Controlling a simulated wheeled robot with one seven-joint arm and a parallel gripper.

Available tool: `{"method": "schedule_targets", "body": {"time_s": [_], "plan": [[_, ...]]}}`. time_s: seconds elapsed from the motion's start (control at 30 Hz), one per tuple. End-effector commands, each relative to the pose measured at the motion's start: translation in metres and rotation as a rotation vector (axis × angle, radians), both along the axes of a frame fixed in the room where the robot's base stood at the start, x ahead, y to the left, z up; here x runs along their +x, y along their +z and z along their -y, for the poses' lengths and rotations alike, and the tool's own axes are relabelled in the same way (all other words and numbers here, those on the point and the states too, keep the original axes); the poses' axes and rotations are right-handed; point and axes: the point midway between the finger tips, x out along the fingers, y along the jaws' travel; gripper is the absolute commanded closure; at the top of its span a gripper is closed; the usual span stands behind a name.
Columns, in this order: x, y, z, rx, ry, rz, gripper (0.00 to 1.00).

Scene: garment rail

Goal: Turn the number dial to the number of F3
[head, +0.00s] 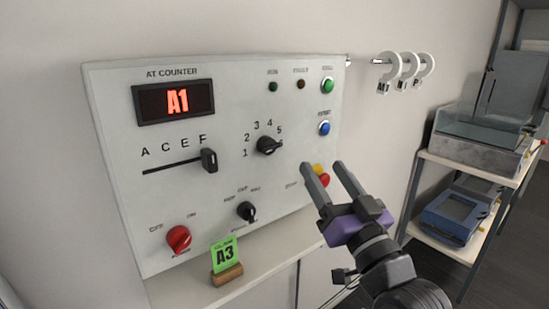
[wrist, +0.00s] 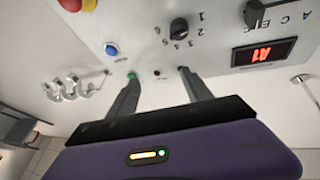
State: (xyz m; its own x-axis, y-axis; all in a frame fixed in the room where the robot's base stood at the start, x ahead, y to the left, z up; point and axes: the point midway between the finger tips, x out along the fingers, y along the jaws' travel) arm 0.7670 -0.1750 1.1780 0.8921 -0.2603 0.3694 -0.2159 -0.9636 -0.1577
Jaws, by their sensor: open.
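The display (head: 176,101) reads A1 in red. The letter slider's black handle (head: 209,160) sits at the F end of its slot. A green card (head: 225,254) reading A3 stands on a wooden block below the panel. My gripper (head: 323,166) is open and empty in front of the panel, to the right of the dial and apart from it.
The panel also has a red knob (head: 179,238), a lower black selector (head: 247,211), a green button (head: 327,85) and a blue button (head: 324,128). White hooks (head: 403,70) hang on a rail to the right. A shelf (head: 470,165) stands at the far right.

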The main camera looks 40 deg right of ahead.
Motion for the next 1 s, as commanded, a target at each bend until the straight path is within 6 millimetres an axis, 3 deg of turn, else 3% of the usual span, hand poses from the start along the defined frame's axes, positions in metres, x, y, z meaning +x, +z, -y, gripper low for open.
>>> {"method": "schedule_targets", "body": {"time_s": [0.2,0.37,0.47,0.7,0.87,1.0], "plan": [[0.025,0.05,0.014,-0.065,0.054,-0.027,0.42],[0.039,0.067,0.008,-0.112,0.116,-0.109,0.42],[0.048,0.063,-0.003,-0.128,0.167,-0.193,0.42],[0.056,0.019,-0.018,-0.114,0.244,-0.372,0.42],[0.063,0.011,-0.019,-0.113,0.25,-0.403,0.42],[0.081,0.012,-0.02,-0.115,0.251,-0.402,0.42]]}}
